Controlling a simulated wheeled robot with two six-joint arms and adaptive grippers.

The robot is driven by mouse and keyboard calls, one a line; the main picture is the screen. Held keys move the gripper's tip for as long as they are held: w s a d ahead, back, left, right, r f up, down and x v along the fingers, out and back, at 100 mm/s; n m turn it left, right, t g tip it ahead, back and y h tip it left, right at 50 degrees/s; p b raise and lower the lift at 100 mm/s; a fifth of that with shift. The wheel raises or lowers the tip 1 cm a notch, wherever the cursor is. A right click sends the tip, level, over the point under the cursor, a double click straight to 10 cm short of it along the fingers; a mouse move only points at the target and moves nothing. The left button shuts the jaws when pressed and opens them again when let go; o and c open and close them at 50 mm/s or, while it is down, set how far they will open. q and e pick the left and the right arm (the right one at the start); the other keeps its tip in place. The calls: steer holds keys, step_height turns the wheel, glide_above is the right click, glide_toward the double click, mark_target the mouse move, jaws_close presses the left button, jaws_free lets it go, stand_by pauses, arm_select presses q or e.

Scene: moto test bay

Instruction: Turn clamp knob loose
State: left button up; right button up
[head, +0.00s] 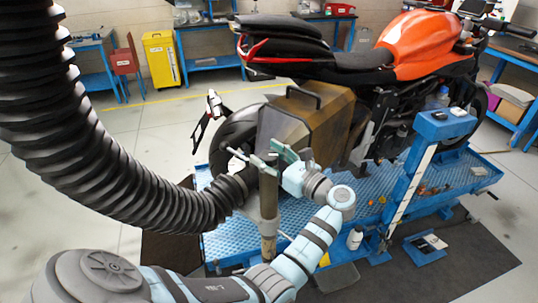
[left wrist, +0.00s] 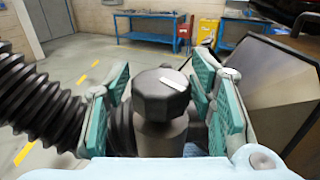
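The fingers are spread, one on each side of the knob, with only a narrow gap or none; contact is hard to tell. In the head view my left gripper (head: 272,160) is beside the end of the black hose, above a brownish upright post (head: 268,205). The knob cannot be made out there. My right gripper is not in view.
A thick ribbed black hose (head: 90,150) curves down from the upper left to the gripper. A bronze-grey angular box (head: 318,118) stands close behind. An orange motorcycle (head: 420,45) is on a blue lift platform (head: 335,225). A blue post (head: 415,165) rises at right.

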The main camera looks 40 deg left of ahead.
mark_target(268, 155)
arm_select(q)
steer(key=shift+o, duration=0.6)
steer(key=shift+r, duration=0.1)
step_height(268, 155, up, 10)
steer(key=shift+f, duration=0.1)
steer(key=shift+a, duration=0.1)
